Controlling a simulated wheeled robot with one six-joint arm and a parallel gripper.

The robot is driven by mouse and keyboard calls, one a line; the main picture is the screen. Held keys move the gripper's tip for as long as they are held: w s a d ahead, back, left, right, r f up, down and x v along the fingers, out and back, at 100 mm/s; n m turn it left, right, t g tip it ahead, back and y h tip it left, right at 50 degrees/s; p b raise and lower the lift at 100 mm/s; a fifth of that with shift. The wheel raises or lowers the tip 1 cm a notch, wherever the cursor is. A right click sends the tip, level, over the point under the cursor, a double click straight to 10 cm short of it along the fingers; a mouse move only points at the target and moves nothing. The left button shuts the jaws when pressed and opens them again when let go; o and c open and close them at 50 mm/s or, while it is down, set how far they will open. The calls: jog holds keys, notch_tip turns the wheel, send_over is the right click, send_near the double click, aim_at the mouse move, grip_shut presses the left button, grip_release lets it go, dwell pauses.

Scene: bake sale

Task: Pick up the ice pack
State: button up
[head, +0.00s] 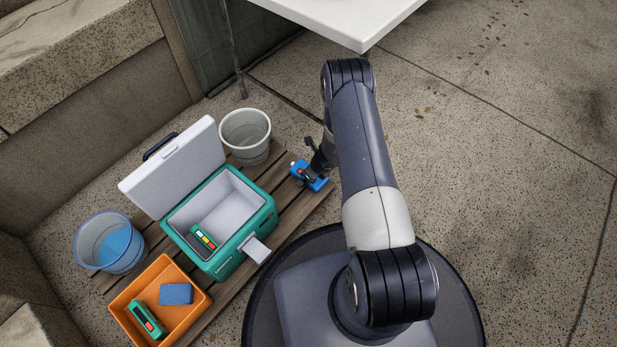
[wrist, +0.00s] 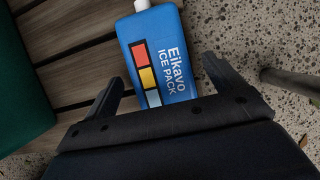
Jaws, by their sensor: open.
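The ice pack (wrist: 158,55) is a flat blue pack with a white cap, lettering and red, yellow and pale blue squares. It lies on the wooden slatted pallet, and in the head view (head: 318,183) it is at the pallet's right end, partly covered by my gripper. My gripper (wrist: 165,85) is open over the ice pack, with one finger on each side of it. The pack's near end is hidden behind the gripper body in the wrist view. I cannot tell whether the fingers touch it.
A green cooler (head: 223,262) with its white lid raised stands on the pallet (head: 293,213); a green device lies inside. A grey bucket (head: 246,130), a blue bucket (head: 82,245) and an orange bin (head: 165,265) are around it. A white table (head: 350,18) overhangs behind my arm.

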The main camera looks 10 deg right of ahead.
jog(key=shift+w+a+f, duration=0.1)
jog(key=shift+f, duration=0.2)
jog(key=shift+c, duration=0.3)
jog(key=shift+r, duration=0.1)
jog(key=c, duration=1.2)
